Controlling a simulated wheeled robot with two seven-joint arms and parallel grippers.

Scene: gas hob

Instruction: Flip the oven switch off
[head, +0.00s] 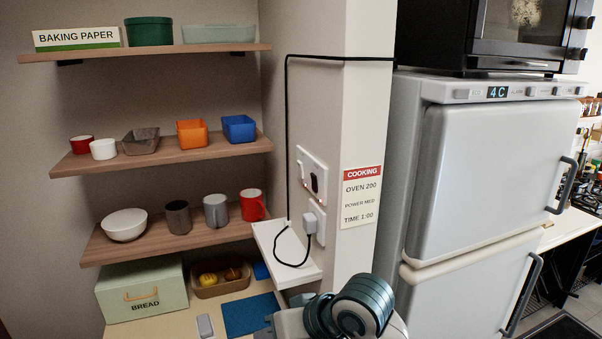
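Neither of my grippers is in view. Only teal and grey rounded parts, which look like mine, show at the bottom edge, below and right of the switch.
A small white ledge (300,272) juts out below the socket. Wooden shelves (170,153) with mugs, bowls and boxes fill the left. A green bread box (142,290) stands at lower left. The fridge (480,170) stands right of the column. Space before the switch looks clear.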

